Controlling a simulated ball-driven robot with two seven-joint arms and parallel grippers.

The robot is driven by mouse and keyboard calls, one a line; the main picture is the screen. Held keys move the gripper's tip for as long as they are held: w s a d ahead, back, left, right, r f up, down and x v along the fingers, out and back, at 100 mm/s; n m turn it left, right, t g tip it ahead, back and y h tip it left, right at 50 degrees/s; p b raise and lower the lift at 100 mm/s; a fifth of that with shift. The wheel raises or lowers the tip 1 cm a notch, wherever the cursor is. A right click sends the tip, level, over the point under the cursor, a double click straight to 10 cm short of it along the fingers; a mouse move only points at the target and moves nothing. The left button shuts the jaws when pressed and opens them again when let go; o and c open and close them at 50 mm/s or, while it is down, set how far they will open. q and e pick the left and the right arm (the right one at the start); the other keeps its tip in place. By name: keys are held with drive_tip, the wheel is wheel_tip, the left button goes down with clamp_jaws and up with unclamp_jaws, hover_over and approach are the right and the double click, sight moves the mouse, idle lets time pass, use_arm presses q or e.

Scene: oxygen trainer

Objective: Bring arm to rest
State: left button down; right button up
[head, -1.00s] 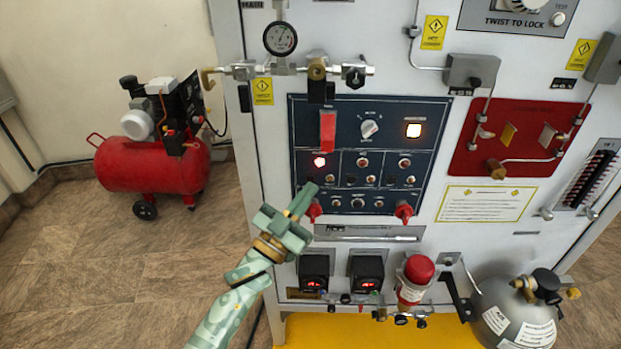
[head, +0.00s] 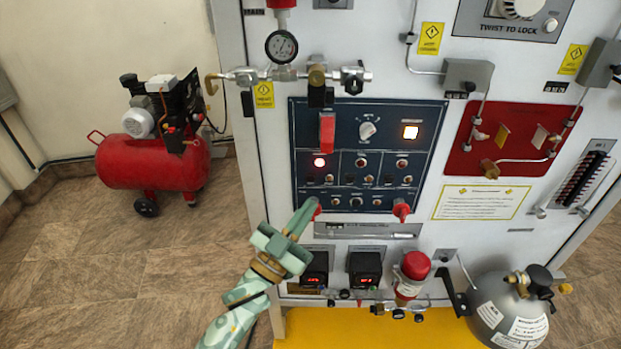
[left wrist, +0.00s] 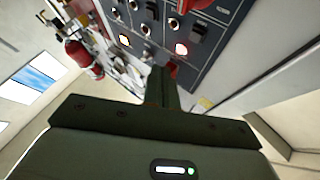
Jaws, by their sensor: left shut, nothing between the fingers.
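My left gripper (head: 304,212) shows in the head view in front of the lower left of the dark blue control panel (head: 340,110). Its fingers are shut with nothing between them and point up and right. In the head view the fingertips overlap a red knob (head: 316,209) at the panel's lower left corner; I cannot tell whether they touch it. In the left wrist view the shut fingers (left wrist: 160,82) point at the panel (left wrist: 228,22), below its lit indicator. My right gripper is in neither view.
The white trainer cabinet (head: 262,160) fills the middle and right. A gauge (head: 281,45) and pipe fittings stick out at the top, a grey cylinder (head: 505,310) at the lower right. A red compressor (head: 150,165) stands at the left. The floor between compressor and cabinet is clear.

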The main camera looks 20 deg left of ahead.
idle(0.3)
use_arm(q)
drive_tip(key=s+a+f+n+g+y, duration=0.1)
drive_tip(key=s+f+g+y, duration=0.15)
drive_tip(key=f, duration=0.85)
drive_tip(key=s+a+f+n+g+y, duration=0.1)
drive_tip(key=s+f+n+g+y, duration=0.15)
drive_tip(key=f, duration=0.95)
drive_tip(key=s+a+f+g+y, duration=0.1)
drive_tip(key=s+f+g, duration=0.2)
drive_tip(key=s+f, duration=0.5)
drive_tip(key=s+a+f+g+y, duration=0.15)
drive_tip(key=s+f+g, duration=0.3)
drive_tip(key=f, duration=0.55)
drive_tip(key=s+a+f+g, duration=0.1)
drive_tip(key=s+f+g, duration=0.2)
drive_tip(key=s, duration=0.8)
drive_tip(key=s+a+f+g+y, duration=0.1)
drive_tip(key=s+f, duration=0.4)
drive_tip(key=s, duration=0.6)
drive_tip(key=s+a+f+g, duration=0.3)
drive_tip(key=s+g, duration=0.2)
drive_tip(key=s, duration=0.6)
drive_tip(key=shift+a+f, duration=0.25)
drive_tip(key=shift+f, duration=0.15)
